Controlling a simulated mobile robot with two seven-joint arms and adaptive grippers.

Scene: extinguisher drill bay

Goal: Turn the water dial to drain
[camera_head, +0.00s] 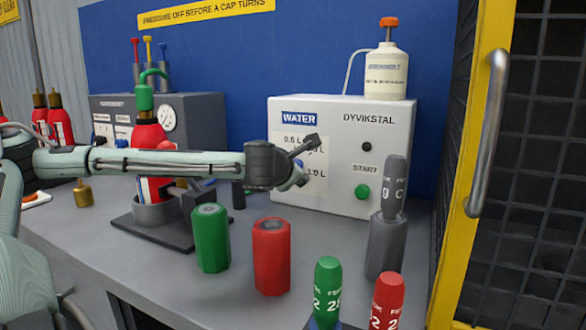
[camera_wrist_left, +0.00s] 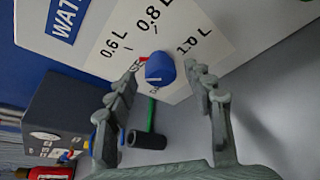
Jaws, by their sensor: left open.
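The blue water dial (camera_wrist_left: 160,68) sits on the front of the white WATER box (camera_head: 337,116). In the left wrist view it shows between my open fingers, with 0.6 L, 0.8 L and 1.0 L printed around it. A small red mark shows beside the dial, and where the dial points is hard to tell. No drain label can be read. My left gripper (camera_head: 306,159) is in front of the box's left part and hides most of the dial in the head view. The left wrist view shows its two fingers (camera_wrist_left: 165,82) apart, with nothing held.
A green START button (camera_head: 362,192) is on the box, and a white bottle (camera_head: 386,69) stands on top. Green (camera_head: 211,240) and red (camera_head: 271,258) cylinders stand on the bench in front. A red extinguisher (camera_head: 148,140) is behind my left arm. A yellow-framed door (camera_head: 463,150) borders the right.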

